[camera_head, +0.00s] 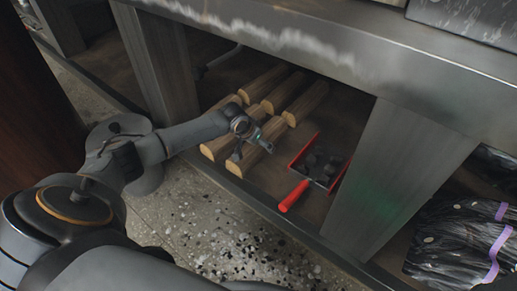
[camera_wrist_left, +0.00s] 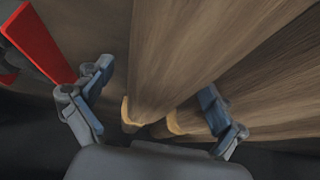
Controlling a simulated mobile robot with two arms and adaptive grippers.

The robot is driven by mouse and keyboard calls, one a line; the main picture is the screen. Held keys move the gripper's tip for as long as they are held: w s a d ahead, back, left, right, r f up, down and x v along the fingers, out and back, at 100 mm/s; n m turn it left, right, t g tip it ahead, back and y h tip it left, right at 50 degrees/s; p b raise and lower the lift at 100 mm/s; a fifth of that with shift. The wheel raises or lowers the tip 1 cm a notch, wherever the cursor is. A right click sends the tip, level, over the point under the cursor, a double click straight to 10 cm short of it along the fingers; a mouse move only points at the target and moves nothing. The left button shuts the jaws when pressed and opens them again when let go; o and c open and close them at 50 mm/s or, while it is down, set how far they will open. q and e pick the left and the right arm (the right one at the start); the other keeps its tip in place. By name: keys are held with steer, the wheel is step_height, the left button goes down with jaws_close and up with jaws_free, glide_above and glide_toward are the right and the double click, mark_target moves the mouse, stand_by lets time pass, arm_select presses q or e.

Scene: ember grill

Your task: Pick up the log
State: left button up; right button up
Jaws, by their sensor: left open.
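Several split logs lie side by side on the lower shelf under the grill counter. The front right log (camera_head: 245,165) is partly hidden by my left gripper (camera_head: 253,142), which is right over it. In the left wrist view a log (camera_wrist_left: 170,50) runs between the fingers of my left gripper (camera_wrist_left: 155,85). The gripper is open, with one finger on each side, and I cannot tell whether they touch the wood. A second log (camera_wrist_left: 245,80) lies close beside it, near the right finger. My right gripper is not in view.
A red shovel (camera_head: 291,197) holding dark coals lies right of the logs; its red edge (camera_wrist_left: 35,42) shows in the left wrist view. Metal posts (camera_head: 385,185) and the counter edge (camera_head: 330,50) frame the shelf. Dark bags (camera_head: 455,240) with purple bands are at right.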

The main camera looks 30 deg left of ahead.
arm_select(q)
steer(key=c, duration=1.7)
steer(key=shift+w+r, duration=0.1)
steer(key=shift+r, duration=0.05)
steer(key=shift+c, duration=1.2)
